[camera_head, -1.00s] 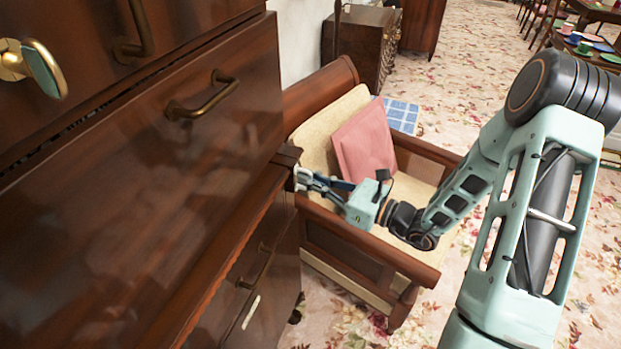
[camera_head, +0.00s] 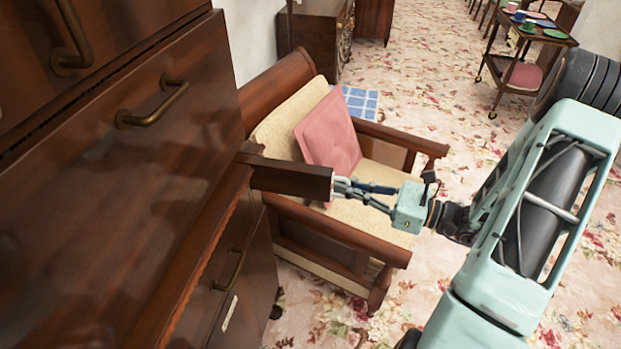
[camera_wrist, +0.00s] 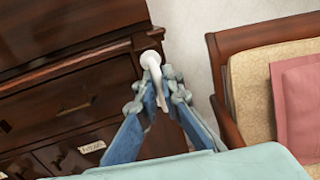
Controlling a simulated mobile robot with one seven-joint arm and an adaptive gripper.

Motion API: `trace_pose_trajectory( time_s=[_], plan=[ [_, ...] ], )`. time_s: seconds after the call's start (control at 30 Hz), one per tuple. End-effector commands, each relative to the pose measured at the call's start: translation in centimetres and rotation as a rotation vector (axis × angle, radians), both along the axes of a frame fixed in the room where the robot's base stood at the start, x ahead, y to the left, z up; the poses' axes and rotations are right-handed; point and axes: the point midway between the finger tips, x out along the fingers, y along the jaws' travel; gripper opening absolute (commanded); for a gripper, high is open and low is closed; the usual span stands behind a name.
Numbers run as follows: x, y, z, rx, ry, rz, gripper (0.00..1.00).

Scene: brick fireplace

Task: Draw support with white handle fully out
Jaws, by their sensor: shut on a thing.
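The support (camera_head: 290,178) is a dark brown wooden bar that sticks out from the front of the dark wooden cabinet (camera_head: 170,215), above its lower drawers. Its white handle (camera_wrist: 152,72) is at the bar's outer end and shows in the wrist view between the fingers. My gripper (camera_head: 338,186) is shut on the white handle, at the end of the bar. In the head view the fingers mostly cover the handle. The bar's inner end goes into the cabinet.
An armchair (camera_head: 330,238) with a pink cushion (camera_head: 328,137) stands close beside the cabinet, below and behind the bar. Brass drawer handles (camera_head: 152,103) stick out from the cabinet front. A trolley (camera_head: 520,62) stands at the far right. Flowered carpet is open to the right.

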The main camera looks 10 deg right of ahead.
Motion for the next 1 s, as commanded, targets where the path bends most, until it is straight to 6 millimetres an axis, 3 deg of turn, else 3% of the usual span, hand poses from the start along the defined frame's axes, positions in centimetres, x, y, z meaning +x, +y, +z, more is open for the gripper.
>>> trace_pose_trajectory(
  time_s=[0.03,0.2,0.4,0.9,0.93,1.0],
  plan=[
    [-0.5,-1.5,-0.1,-0.002,0.000,-0.005,0.00],
    [-1.8,-5.0,0.0,-0.001,-0.001,-0.003,0.00],
    [-2.7,-7.3,-0.1,0.000,0.000,0.000,0.00],
    [-3.0,-8.2,-0.1,-0.001,0.002,-0.003,0.00],
    [-3.0,-8.3,-0.1,-0.001,0.002,-0.003,0.10],
    [-3.0,-8.2,-0.1,-0.002,0.001,-0.003,0.17]
  ],
)
